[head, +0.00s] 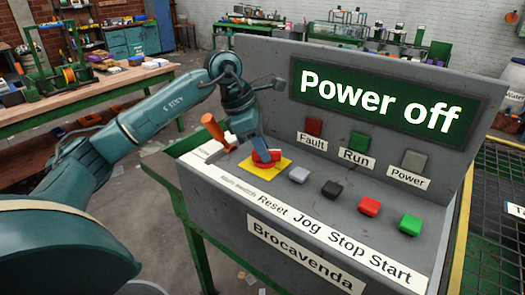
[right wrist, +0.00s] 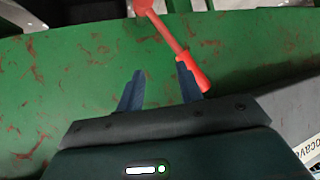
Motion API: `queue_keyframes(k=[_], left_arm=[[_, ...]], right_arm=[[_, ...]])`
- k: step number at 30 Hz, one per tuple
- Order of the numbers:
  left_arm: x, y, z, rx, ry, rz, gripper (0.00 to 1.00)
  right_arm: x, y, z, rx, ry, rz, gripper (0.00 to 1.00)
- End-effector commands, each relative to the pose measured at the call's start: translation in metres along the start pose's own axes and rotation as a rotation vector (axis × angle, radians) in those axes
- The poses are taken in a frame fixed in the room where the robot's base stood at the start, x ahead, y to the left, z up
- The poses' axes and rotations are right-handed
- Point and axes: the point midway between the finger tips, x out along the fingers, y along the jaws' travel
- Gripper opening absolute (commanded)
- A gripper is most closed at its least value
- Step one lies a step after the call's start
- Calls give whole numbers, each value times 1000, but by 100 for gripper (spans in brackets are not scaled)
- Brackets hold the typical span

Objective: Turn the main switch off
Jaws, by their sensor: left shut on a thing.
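The main switch (head: 272,157) is a red knob on a yellow plate (head: 265,169) at the left of the grey console. My left gripper (head: 262,148) comes down on it from above and is shut on the knob. The gripper partly hides the knob, so its exact angle is hard to tell. The console's display (head: 378,96) reads "Power off". In the right wrist view my right gripper (right wrist: 160,88) is open, its two blue fingers apart over a green, scuffed surface.
Fault (head: 314,127), Run (head: 357,146) and Power (head: 413,160) lamps look unlit. Reset, Jog, Stop (head: 369,206) and Start (head: 411,224) buttons line the console to the right of the switch. An orange handle (head: 212,128) stands left of it.

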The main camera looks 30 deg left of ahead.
Motion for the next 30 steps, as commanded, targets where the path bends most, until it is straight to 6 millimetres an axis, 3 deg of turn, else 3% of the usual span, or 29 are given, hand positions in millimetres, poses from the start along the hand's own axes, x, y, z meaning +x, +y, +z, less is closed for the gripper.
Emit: queue_keyframes(k=[18,30], left_arm=[[1,-3,1,-532,0,225,0],[1,-4,2,-777,0,324,0]], right_arm=[[6,-7,-1,-17,37,-25,36],[8,-7,-2,-20,48,-28,36]])
